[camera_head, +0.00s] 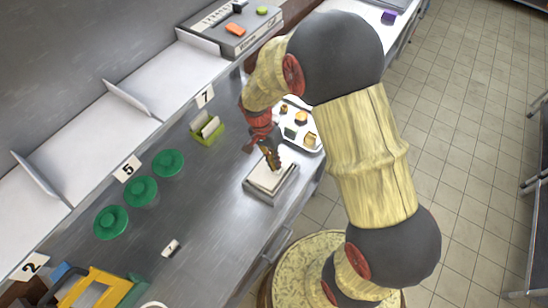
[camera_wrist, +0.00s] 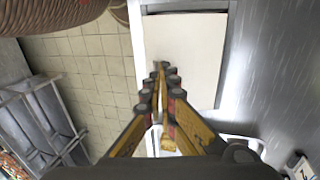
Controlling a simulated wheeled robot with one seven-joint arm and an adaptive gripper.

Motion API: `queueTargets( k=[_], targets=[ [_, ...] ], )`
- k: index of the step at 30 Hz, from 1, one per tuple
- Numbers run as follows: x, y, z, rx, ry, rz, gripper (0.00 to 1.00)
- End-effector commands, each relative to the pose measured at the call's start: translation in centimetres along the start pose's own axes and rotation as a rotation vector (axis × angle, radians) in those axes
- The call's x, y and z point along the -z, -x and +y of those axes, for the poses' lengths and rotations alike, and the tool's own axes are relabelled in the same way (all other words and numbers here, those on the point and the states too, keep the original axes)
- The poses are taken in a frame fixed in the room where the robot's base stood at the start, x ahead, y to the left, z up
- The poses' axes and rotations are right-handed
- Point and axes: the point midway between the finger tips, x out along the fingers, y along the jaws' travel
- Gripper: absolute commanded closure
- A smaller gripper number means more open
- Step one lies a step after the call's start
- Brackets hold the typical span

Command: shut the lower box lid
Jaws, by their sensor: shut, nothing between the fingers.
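The lower box (camera_head: 272,196) is a small grey box near the front edge of the steel counter. Its cream lid (camera_head: 266,179) lies over the top and looks flat or nearly so; I cannot tell if it is fully down. In the wrist view the lid (camera_wrist: 188,50) is a pale panel under the fingers. My gripper (camera_head: 274,167) is shut and empty, with its fingertips (camera_wrist: 161,68) pointing down at the lid. I cannot tell whether they touch it. The fingers hide part of the lid.
A white tray (camera_head: 317,147) with small food pieces stands behind the box. A green holder (camera_head: 208,138) and several green discs (camera_head: 140,191) are to the left. A larger grey box (camera_head: 262,33) stands at the back.

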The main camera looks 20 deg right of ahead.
Motion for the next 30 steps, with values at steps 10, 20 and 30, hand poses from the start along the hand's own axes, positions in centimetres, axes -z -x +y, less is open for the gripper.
queueTargets(
  k=[10, 20, 30],
  targets=[
    [0.0, -0.1, 0.0, 0.000, 0.000, 0.000, 1.00],
    [-0.1, -2.9, 1.2, -0.004, 0.000, -0.002, 1.00],
    [-0.3, -3.3, 1.4, -0.010, 0.001, -0.006, 1.00]
  ],
)
